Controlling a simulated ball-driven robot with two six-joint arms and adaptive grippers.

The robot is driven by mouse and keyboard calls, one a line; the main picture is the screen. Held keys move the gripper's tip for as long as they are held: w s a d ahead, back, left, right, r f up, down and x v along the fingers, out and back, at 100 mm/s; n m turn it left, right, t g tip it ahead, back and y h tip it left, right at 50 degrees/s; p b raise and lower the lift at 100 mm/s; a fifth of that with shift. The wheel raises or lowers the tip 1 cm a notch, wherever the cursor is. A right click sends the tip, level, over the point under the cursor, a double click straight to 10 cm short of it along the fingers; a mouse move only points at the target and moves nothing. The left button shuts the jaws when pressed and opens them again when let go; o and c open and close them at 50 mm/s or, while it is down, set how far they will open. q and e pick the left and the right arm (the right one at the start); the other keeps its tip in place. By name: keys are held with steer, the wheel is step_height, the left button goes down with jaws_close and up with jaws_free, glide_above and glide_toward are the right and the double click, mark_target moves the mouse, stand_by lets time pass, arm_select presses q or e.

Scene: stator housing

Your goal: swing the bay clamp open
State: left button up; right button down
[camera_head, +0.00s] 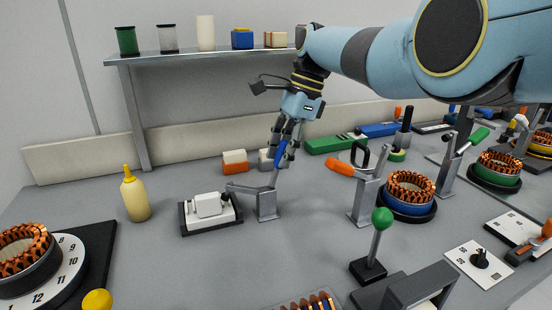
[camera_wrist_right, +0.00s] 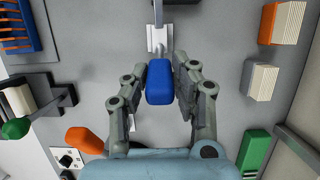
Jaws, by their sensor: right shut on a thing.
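The clamp with the blue handle (camera_head: 281,154) stands on a grey metal bracket (camera_head: 267,204) near the middle of the bench. Its bar reaches left from the bracket to the white block (camera_head: 209,205) in a dark-rimmed tray (camera_head: 188,227). The handle leans up and slightly right. My right gripper (camera_head: 284,146) comes down from above and is shut on the blue handle. In the right wrist view the blue handle (camera_wrist_right: 159,82) lies between the two fingers, with the bracket (camera_wrist_right: 159,40) beyond it. My left gripper is in neither view.
A second clamp with an orange handle (camera_head: 340,167) stands to the right, beside a copper-wound stator (camera_head: 410,188). A green-knobbed lever (camera_head: 382,218) stands in front. A yellow bottle (camera_head: 134,196) stands left of the tray. Orange-and-white blocks (camera_head: 235,161) lie behind the clamp.

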steer(key=shift+w+d+f+g+y+b, duration=0.25)
steer(key=shift+d+y+b, duration=0.4)
steer(key=shift+b, duration=0.95)
steer(key=shift+w+d+f+g+y+b, duration=0.1)
steer(key=shift+d+f+g+y+b, duration=0.2)
steer(key=shift+y+b, duration=0.95)
steer(key=shift+h, duration=0.3)
